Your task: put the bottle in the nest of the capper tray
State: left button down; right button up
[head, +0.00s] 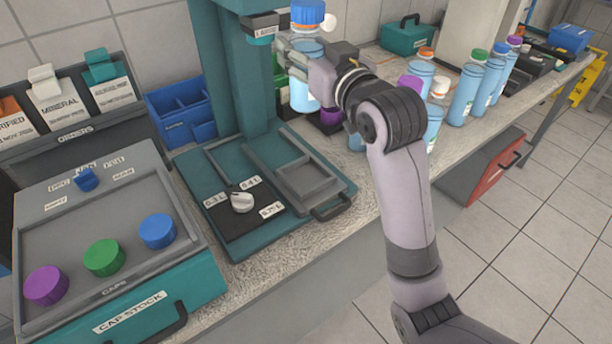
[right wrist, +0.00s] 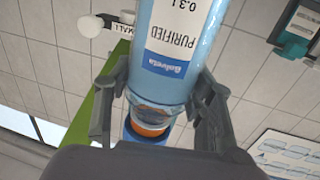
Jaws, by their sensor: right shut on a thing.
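My right gripper (head: 300,52) is shut on a bottle (head: 305,92) of pale blue liquid. The bottle is roughly upright in the air, behind and above the capper tray. A blue cap (head: 308,12) shows at its top. In the right wrist view the bottle (right wrist: 180,45) is between both fingers (right wrist: 160,118), its label reading "PURIFIED" and "0.3 L"; orange and blue parts show at its neck end. The capper tray (head: 335,196) is on the teal capper's base, with an empty square grey nest (head: 308,182). My left gripper is out of view.
The teal capper column (head: 232,70) and its head (head: 262,28) stand left of the bottle. A dial (head: 242,202) is on the base. The cap stock box (head: 130,230) is at left. Several capped bottles (head: 465,90) stand on the counter at right.

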notch_tip(320, 180, down, 20)
jog(key=shift+r+b, duration=0.2)
jog(key=shift+b, duration=0.25)
jog(key=shift+f, duration=0.15)
jog(key=o, duration=1.4)
jog(key=shift+o, duration=0.2)
jog(key=v, duration=1.2)
jog(key=shift+b, duration=0.45)
